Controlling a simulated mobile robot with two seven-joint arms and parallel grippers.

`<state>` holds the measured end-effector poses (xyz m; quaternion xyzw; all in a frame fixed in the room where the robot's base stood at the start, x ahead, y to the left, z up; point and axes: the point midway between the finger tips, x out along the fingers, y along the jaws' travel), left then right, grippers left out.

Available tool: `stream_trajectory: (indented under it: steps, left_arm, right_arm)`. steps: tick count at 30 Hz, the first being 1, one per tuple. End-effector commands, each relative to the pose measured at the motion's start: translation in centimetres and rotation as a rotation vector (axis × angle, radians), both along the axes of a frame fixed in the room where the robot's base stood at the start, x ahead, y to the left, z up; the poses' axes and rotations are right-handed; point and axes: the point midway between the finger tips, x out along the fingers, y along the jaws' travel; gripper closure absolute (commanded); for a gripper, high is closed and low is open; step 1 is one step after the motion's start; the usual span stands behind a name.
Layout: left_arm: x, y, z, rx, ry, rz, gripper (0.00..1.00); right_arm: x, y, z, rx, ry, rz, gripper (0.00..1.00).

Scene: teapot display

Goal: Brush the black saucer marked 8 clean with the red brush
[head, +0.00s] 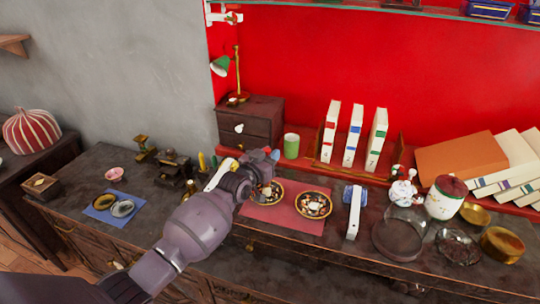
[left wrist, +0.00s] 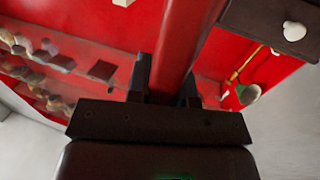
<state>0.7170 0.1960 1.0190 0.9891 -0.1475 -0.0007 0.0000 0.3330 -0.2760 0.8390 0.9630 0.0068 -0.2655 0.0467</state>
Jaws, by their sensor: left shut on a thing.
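My left gripper (head: 260,162) reaches in over the left part of the red mat (head: 268,217). In the left wrist view its fingers (left wrist: 167,80) are shut on a long red handle, which I take for the red brush (left wrist: 186,35). In the head view only a small red bit shows at the gripper's tip; the bristles cannot be made out. Two dark, patterned saucers with gold rims lie on the mat. The left saucer (head: 278,190) is partly hidden by my gripper; the right saucer (head: 313,204) is in full view. No number is readable on either. My right gripper is not in view.
A white-handled thing with a blue end (head: 353,210) stands right of the mat. A green cup (head: 291,146) and dark drawer box (head: 252,121) stand behind. A blue mat (head: 100,212) lies left.

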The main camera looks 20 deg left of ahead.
Motion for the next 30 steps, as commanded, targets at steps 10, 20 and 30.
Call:
stream_trajectory:
  steps: [10,20,30]
  left_arm:
    - [0.0,0.0,3.2,0.001,-0.001,0.0,1.0]
    - [0.0,0.0,5.4,0.0,-0.001,0.0,1.0]
    - [0.0,0.0,5.4,0.0,-0.001,0.0,1.0]
  right_arm:
    - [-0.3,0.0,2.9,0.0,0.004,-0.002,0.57]
    - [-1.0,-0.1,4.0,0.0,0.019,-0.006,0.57]
    - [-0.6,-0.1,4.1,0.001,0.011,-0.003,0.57]
